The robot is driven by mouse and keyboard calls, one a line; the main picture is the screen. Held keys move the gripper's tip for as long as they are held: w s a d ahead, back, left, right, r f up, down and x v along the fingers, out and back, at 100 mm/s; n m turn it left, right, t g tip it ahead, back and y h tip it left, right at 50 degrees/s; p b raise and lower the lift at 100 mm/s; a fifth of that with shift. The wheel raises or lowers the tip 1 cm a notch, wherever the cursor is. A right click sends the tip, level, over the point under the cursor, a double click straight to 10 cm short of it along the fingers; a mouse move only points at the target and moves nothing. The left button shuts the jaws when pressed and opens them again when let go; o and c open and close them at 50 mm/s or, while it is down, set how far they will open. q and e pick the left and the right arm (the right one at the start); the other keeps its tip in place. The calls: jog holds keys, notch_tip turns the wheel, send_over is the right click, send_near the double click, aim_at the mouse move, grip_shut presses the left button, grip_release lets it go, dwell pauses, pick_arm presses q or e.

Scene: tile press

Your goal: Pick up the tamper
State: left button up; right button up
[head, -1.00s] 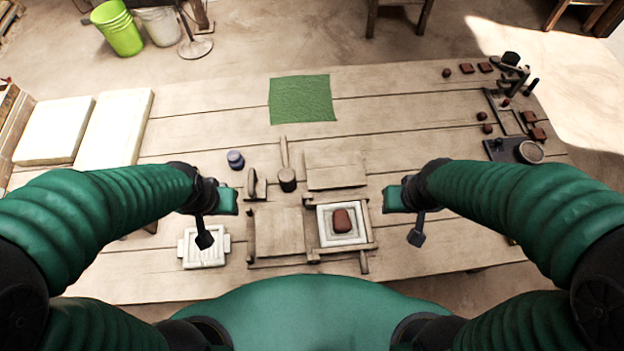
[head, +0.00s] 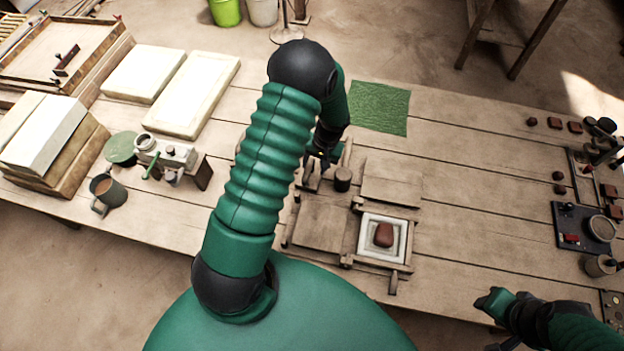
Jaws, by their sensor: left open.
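The tamper (head: 343,180) appears to be the tool with a dark round head and a wooden handle rising from it, standing on the table behind the wooden press. My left gripper (head: 322,160) is open just left of its handle, and the tamper looks apart from the fingers. My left forearm and wrist hide part of this area. A smaller wooden tool (head: 312,178) stands just below the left gripper. My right gripper (head: 497,303) is at the lower right over the table's front edge, away from the tamper; its jaws do not show clearly.
The press frame (head: 322,222) holds a white mould (head: 368,241) with a brown clay lump (head: 384,235). A green cloth (head: 380,107) lies behind. White slabs (head: 193,95), a mug (head: 107,192) and a small machine (head: 170,158) are left. Dark trays and clay pieces are right.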

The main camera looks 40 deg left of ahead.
aim_at(310, 169)
pick_arm(q)
jog(key=a+f, duration=0.1)
jog(key=f, duration=0.1)
jog(key=a+f, duration=0.1)
jog(key=f, duration=0.1)
jog(key=a+f+p, duration=0.1)
jog(key=a+f, duration=0.1)
jog(key=shift+w, duration=0.15)
jog(key=shift+f, duration=0.3)
jog(key=shift+d+r, duration=0.2)
jog(key=shift+d, duration=0.7)
jog(key=shift+c, duration=1.5)
jog(key=shift+a, duration=0.1)
jog(key=shift+c, duration=1.2)
jog(key=shift+a+f, duration=0.2)
jog(key=shift+a, duration=0.3)
grip_shut()
jog(key=shift+a, duration=0.1)
jog(key=shift+d, duration=0.4)
jog(key=shift+r, duration=0.1)
pick_arm(e)
jog(key=shift+w+a+r, duration=0.25)
jog(key=shift+a+r, duration=0.4)
jog(key=shift+a, duration=0.2)
